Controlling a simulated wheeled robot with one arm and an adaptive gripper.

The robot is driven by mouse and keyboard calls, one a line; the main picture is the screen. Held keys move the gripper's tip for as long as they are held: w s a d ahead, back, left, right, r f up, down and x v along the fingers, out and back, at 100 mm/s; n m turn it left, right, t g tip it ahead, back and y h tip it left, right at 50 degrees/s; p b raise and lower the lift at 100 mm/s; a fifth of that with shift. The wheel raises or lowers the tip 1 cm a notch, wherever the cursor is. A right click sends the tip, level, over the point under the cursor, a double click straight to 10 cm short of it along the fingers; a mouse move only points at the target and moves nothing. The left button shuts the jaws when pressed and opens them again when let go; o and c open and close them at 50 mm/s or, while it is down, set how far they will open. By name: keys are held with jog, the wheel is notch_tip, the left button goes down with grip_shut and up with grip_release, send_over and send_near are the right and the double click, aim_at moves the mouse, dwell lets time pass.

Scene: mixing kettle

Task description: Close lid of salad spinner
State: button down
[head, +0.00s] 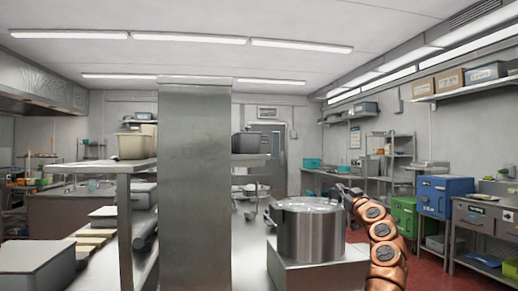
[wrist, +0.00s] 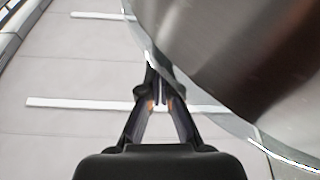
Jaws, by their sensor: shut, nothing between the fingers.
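A large steel pot (head: 311,232), the only thing here resembling the task's spinner, stands upright on a pale block. Its round top (head: 306,204) looks pale; I cannot tell whether that is a lid or the open mouth. My gripper (head: 346,191) is at the pot's right rim, small and dark in the head view. In the wrist view, my gripper (wrist: 160,72) is shut and empty, its fingers together. A curved steel body (wrist: 230,60) with a thin bright, glassy edge fills the upper right, close by the fingertips. I cannot tell whether they touch.
The pale block (head: 318,275) supports the pot. A steel column (head: 195,190) and shelf table (head: 62,175) stand to the left. Blue cabinet (head: 445,196) and green cabinet (head: 404,214) stand right, with red floor (head: 430,272) before them.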

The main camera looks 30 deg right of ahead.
jog(key=shift+w+r+p, duration=0.15)
jog(key=shift+r+p, duration=0.05)
jog(key=shift+p, duration=0.15)
jog(key=shift+s+a+r+p, duration=0.1)
jog(key=shift+a+r+p, duration=0.15)
jog(key=shift+r, duration=0.5)
jog(key=shift+s+a+r+p, duration=0.15)
jog(key=shift+r+p, duration=0.2)
jog(key=shift+r, duration=0.4)
jog(key=b+v, duration=0.3)
jog(key=v, duration=0.6)
jog(key=shift+s+a+r, duration=0.1)
